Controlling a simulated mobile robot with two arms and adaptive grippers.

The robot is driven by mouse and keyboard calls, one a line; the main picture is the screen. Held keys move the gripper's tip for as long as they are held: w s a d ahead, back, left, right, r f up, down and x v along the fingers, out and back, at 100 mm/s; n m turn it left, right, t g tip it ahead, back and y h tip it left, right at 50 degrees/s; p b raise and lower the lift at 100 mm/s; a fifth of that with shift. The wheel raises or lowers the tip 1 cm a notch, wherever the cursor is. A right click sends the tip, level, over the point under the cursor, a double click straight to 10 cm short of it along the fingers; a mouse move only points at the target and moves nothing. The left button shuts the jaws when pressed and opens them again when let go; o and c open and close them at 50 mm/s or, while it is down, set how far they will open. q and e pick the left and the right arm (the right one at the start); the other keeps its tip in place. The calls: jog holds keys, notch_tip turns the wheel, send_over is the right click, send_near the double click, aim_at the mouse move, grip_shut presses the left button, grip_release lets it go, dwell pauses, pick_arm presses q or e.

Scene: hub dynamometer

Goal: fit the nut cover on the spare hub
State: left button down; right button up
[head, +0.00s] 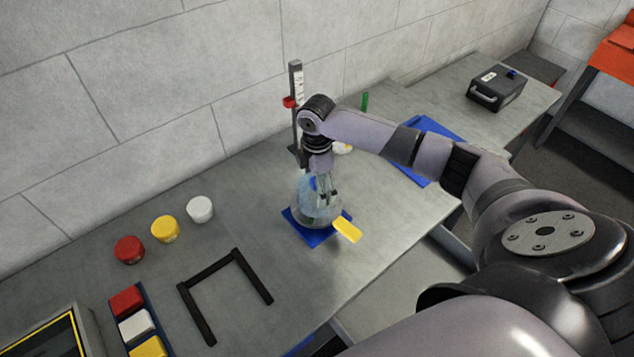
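My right gripper (324,192) points down over a clear, bluish, rounded thing (304,208) on a small blue mat (313,237). Its fingers overlap the clear thing in the picture; I cannot tell whether they touch it or how far apart they are. Three round cap-like pieces stand at the left: red (129,250), yellow (165,229) and white (200,209). I cannot tell which thing is the nut cover or which is the spare hub. My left gripper is not in view.
A yellow tag (347,230) lies by the mat. A gauge stand (296,105) rises behind my gripper. A black U-shaped frame (212,288) and a blue tray (153,318) with red, white and yellow blocks lie at front left. A dark case (496,91) stands far right.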

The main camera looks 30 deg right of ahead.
dwell(0.4)
jog(key=shift+p, duration=0.5)
jog(key=shift+f+b, duration=0.3)
jog(key=shift+f, duration=0.3)
jog(key=o, duration=0.9)
notch_tip(320, 180, up, 6)
jog(key=p, duration=0.6)
jog(key=shift+r, duration=2.5)
